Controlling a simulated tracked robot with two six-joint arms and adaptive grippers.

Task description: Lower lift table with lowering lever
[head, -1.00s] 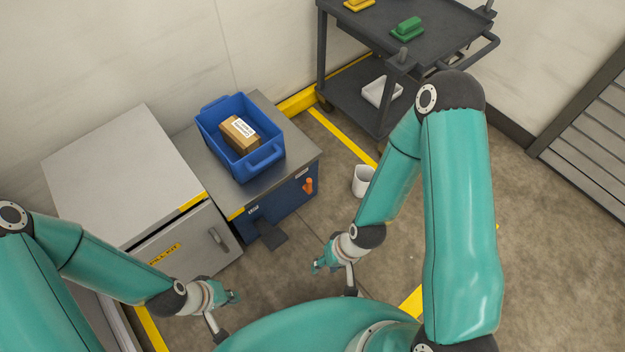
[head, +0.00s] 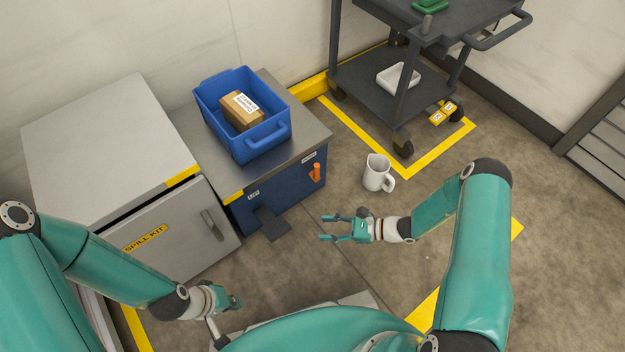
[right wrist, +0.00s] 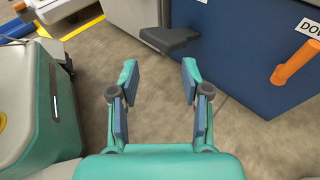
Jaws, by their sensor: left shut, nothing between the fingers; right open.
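The lift table (head: 317,141) has a steel top and a blue body. The orange lowering lever (head: 315,172) stands upright on its front, near the right corner. It also shows in the right wrist view, as an orange lever (right wrist: 296,62) at the right under a partly cut-off label. A dark foot pedal (head: 271,222) sticks out low at the front left of the body. My right gripper (head: 325,228) is open and empty, in front of the table and apart from the lever. In its wrist view the open fingers (right wrist: 157,82) point toward the pedal side. My left gripper (head: 238,303) is shut and empty at lower left.
A blue bin (head: 272,147) with a brown box (head: 240,113) sits on the lift table. The grey spill kit cabinet (head: 150,232) stands left of it. A white mug (head: 378,173) is on the floor, right of the table. A dark cart (head: 365,92) stands at the back right.

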